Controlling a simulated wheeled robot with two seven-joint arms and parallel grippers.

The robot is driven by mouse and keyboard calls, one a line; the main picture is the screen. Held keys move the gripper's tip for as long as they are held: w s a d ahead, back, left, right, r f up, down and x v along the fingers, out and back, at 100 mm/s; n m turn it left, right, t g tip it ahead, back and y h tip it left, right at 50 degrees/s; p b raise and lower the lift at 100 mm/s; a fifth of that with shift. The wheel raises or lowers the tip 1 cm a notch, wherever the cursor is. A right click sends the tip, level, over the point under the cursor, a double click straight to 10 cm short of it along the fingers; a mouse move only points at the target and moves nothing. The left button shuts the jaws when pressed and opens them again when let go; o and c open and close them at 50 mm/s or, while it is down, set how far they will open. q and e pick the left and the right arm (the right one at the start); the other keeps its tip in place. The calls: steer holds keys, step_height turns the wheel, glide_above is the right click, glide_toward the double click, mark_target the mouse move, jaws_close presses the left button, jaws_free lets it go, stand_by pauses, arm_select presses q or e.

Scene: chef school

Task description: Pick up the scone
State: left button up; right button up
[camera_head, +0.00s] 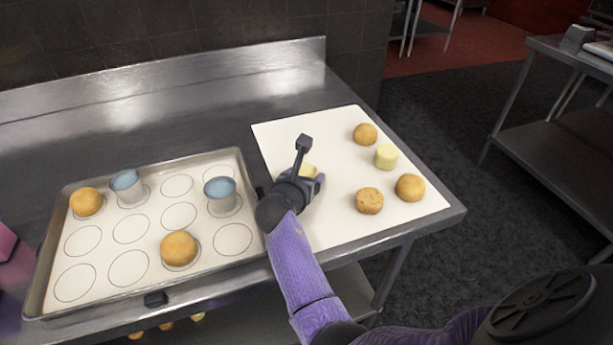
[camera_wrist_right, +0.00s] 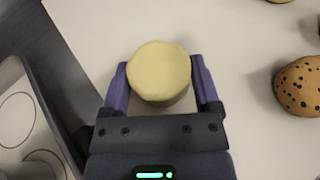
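A pale yellow round scone (camera_head: 308,170) lies on the white mat (camera_head: 285,135), partly hidden behind my right gripper (camera_head: 309,177). In the right wrist view the scone (camera_wrist_right: 159,70) sits between the two purple fingers of my right gripper (camera_wrist_right: 160,82). The fingers are spread, one on each side and very close to it. I cannot tell whether either finger touches it. A second pale scone (camera_head: 386,156) stands further right on the mat.
Two brown buns (camera_head: 365,134) (camera_head: 410,187) and a speckled one (camera_head: 369,200) share the mat. The steel counter (camera_head: 200,115) behind is clear.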

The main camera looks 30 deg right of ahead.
steer(key=c, duration=0.5)
